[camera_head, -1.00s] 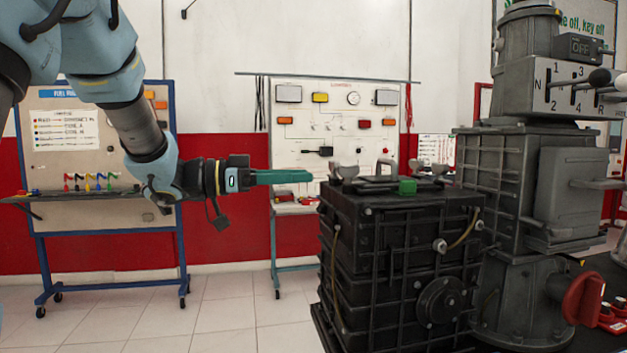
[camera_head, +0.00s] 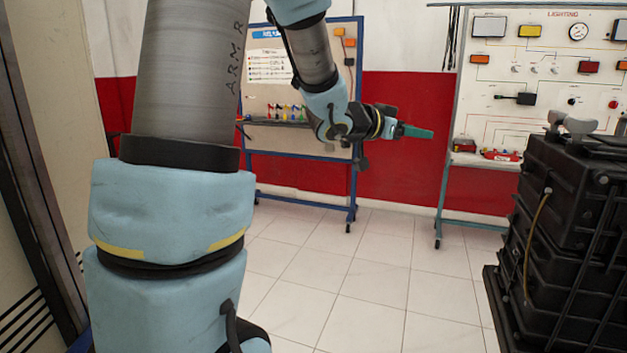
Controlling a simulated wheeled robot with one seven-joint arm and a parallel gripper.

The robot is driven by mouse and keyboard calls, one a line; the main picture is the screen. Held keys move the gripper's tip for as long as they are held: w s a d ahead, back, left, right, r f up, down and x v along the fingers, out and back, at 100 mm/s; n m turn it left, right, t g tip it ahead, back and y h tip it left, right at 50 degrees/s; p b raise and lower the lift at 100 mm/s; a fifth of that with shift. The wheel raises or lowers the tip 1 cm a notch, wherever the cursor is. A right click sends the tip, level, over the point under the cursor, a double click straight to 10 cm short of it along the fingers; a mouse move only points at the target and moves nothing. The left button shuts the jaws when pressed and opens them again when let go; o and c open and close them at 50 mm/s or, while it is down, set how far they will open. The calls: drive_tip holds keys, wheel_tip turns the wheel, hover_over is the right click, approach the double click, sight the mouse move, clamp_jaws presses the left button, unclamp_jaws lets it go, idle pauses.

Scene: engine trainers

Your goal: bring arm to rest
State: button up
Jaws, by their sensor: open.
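My arm, light blue and grey, fills the left and top of the view. My gripper (camera_head: 418,132), with green fingers, points right in mid-air, in front of the red wall band between the two boards. It is side-on, open, with nothing seen between its fingers. It is apart from the black engine block (camera_head: 575,215) at the right edge. The fingers overlap in this view, so the gap between them does not show.
The lighting board (camera_head: 550,75) stands at the back right on a teal frame. The fuel board (camera_head: 300,95) on a blue wheeled frame stands behind my arm. A beige panel (camera_head: 45,130) is close at the left. The tiled floor (camera_head: 385,280) in the middle is clear.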

drive_tip(key=a+f+n+y+p, duration=0.1)
drive_tip(key=a+f+n+y, duration=0.4)
drive_tip(key=a, duration=0.6)
drive_tip(key=a+f+n+y, duration=0.3)
drive_tip(key=a+f+y, duration=0.35)
drive_tip(key=a, duration=0.35)
drive_tip(key=s+a+f+n+g+y, duration=0.1)
drive_tip(key=s+a+f+g, duration=0.2)
drive_tip(key=s, duration=0.5)
drive_tip(key=s+a+f+n+g+y+p, duration=0.1)
drive_tip(key=s+a+f+n+g, duration=0.1)
drive_tip(key=s, duration=0.6)
drive_tip(key=a+f+g, duration=0.1)
drive_tip(key=a+f, duration=0.1)
drive_tip(key=a, duration=0.1)
drive_tip(key=shift+s+a+n, duration=0.2)
drive_tip(key=shift+a+n, duration=0.05)
drive_tip(key=shift+n, duration=0.05)
drive_tip(key=shift+d, duration=0.15)
